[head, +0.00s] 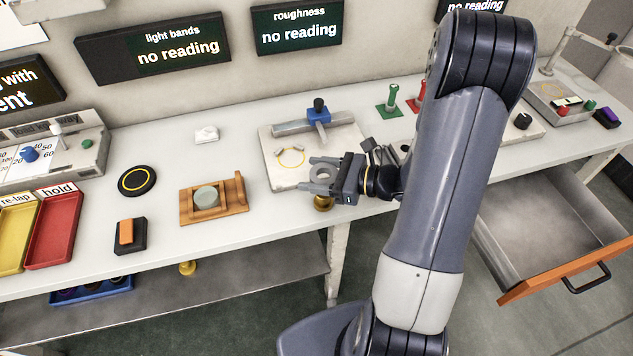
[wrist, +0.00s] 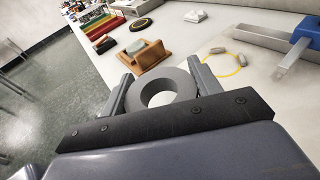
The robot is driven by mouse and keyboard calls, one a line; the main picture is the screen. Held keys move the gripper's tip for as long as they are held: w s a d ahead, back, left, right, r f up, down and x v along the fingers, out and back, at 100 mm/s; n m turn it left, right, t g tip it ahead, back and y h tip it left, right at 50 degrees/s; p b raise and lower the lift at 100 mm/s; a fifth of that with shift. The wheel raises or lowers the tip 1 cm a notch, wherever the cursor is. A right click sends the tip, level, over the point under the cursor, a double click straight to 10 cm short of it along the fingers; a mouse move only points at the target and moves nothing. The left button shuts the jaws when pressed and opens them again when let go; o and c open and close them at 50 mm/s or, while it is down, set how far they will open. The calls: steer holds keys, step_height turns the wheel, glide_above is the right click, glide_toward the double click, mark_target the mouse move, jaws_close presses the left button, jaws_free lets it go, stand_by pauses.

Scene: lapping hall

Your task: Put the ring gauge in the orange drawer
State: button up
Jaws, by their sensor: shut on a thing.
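The ring gauge (wrist: 134,97), a thick grey ring with a wide hole, is between the two fingers of my gripper (head: 313,174), which is shut on it. In the head view the ring (head: 322,172) is small and partly hidden by the fingers. My gripper is over the front edge of the bench, in front of a pale plate. The orange drawer (head: 569,276) is pulled out at the lower right in the head view. It has an orange front with a black handle, and its visible grey floor is bare.
The pale plate (head: 274,176) carries a blue-clamped bar. A wooden holder with a grey-green disc (head: 206,197), a black puck (head: 137,181) and red and yellow trays stand to the left. Green (head: 392,100) and red pieces stand behind my arm. A brass knob (head: 322,203) is under my gripper.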

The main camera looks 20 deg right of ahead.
mark_target(316, 172)
steer(key=shift+r, duration=2.4)
steer(key=w+d+f+m+t+h, duration=0.1)
steer(key=w+m+t+h, duration=0.5)
steer(key=w, duration=0.5)
steer(key=shift+d+f+m+h+p, duration=0.15)
steer(key=shift+m+h+p, duration=0.15)
steer(key=shift+m+h, duration=0.75)
steer(key=shift+n, duration=0.25)
steer(key=s+n+g+y, duration=0.1)
steer(key=s+n+y, duration=0.1)
steer(key=s, duration=0.1)
steer(key=s+r+n+g+y, duration=0.1)
steer(key=s+n+g+y, duration=0.1)
steer(key=s+y, duration=0.1)
steer(key=s+a+n+g+y, duration=0.1)
steer(key=s+n+g+y, duration=0.1)
steer(key=s+n, duration=0.1)
steer(key=shift+s+a+r+y, duration=0.1)
steer(key=shift+s+r+y, duration=0.1)
steer(key=shift+s+y, duration=0.15)
steer(key=shift+s+n+g, duration=0.3)
steer(key=shift+s+g, duration=0.2)
steer(key=shift+s, duration=0.15)
steer(key=shift+f, duration=0.1)
steer(key=shift+f+b, duration=0.5)
steer(key=shift+f, duration=4.25)
